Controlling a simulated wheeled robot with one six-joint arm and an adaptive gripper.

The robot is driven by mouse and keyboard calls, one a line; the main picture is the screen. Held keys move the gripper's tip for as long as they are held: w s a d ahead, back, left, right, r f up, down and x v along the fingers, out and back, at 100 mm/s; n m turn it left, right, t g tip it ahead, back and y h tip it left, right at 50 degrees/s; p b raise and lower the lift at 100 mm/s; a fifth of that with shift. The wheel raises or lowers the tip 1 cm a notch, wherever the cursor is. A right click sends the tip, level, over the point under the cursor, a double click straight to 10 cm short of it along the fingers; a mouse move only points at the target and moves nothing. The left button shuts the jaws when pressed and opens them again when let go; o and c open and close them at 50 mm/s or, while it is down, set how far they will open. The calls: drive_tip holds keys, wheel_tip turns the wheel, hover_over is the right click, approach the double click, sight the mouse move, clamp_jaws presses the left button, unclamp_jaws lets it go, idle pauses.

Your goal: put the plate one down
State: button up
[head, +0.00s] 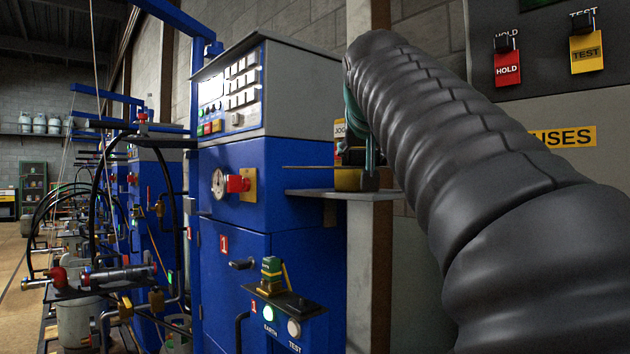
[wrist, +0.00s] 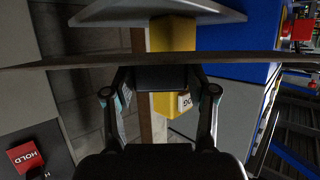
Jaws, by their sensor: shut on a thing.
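The plate (head: 308,167) shows edge-on in the head view as a thin brownish line. It is roughly level and a little above a grey shelf (head: 305,193) on the blue cabinet's right side. In the wrist view the plate (wrist: 240,57) is a thin dark band across the whole picture. My gripper (wrist: 160,78) is shut on it, a finger on each side of the middle. In the head view my gripper (head: 367,160) is partly hidden by my arm. The shelf also shows in the wrist view (wrist: 110,14), apart from the plate.
The blue cabinet (head: 225,270) carries a gauge (head: 219,182) and red knob (head: 238,184). A grey HOLD/TEST panel (head: 540,80) is at right.

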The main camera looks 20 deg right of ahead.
drive_tip(key=shift+f+b, duration=0.65)
drive_tip(key=shift+f, duration=1.4)
drive_tip(key=shift+f, duration=0.1)
drive_tip(key=shift+f, duration=0.15)
drive_tip(key=o, duration=1.5)
drive_tip(key=shift+w, duration=0.1)
drive_tip(key=shift+r, duration=0.3)
drive_tip(key=v, duration=1.2)
